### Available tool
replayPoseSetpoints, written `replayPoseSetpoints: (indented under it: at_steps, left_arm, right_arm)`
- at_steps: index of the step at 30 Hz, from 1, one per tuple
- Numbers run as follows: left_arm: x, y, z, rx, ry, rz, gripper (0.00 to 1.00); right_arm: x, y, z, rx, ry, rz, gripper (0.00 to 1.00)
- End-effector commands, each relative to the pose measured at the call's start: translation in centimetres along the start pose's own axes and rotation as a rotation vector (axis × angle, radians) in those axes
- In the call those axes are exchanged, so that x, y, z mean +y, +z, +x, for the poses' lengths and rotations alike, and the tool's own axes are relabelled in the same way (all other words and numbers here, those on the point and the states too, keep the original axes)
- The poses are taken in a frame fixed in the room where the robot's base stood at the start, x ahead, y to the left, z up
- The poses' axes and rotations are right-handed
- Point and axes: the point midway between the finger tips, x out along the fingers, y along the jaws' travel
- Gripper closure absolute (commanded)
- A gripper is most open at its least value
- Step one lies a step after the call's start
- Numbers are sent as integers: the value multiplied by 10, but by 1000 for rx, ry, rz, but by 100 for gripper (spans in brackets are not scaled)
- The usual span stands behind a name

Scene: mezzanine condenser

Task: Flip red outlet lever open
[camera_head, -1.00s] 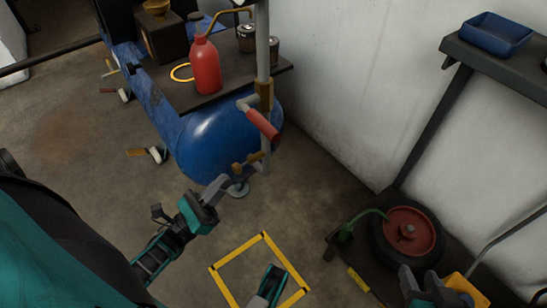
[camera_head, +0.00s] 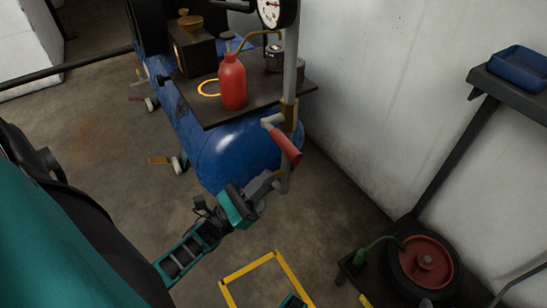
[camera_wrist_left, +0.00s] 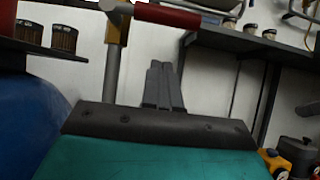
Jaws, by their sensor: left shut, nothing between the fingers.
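The red lever (camera_head: 286,144) sticks out from a grey elbow on the vertical pipe (camera_head: 290,62) and slopes down to the right. Its red handle (camera_wrist_left: 182,17) crosses the top of the left wrist view, running right from the pipe's fitting. My left gripper (camera_head: 273,181) is shut and empty, below the lever beside the lower pipe. In the left wrist view its closed fingers (camera_wrist_left: 163,86) are under the red handle, with a gap of white wall between them.
A blue tank (camera_head: 240,150) stands behind my left gripper, with a red bottle (camera_head: 233,82) on the dark top above it. A gauge (camera_head: 275,10) tops the pipe. A wheel with a red hub (camera_head: 425,262) and a shelf with a blue tray (camera_head: 518,68) are at right.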

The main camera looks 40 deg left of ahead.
Motion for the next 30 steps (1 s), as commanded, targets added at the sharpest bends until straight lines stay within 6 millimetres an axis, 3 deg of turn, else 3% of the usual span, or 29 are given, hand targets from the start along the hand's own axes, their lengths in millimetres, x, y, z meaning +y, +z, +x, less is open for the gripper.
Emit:
replayPoseSetpoints:
  at_steps: [4,10,30]
  left_arm:
    - [0,4,31,-4,-2,0,100]
    - [-1,24,48,-1,-2,-1,100]
    - [-1,30,54,0,11,-17,100]
  right_arm:
    - [1,1,-4,-8,4,2,57]
    - [2,2,-6,-17,10,3,57]
    - [4,-2,-8,-12,13,-3,57]
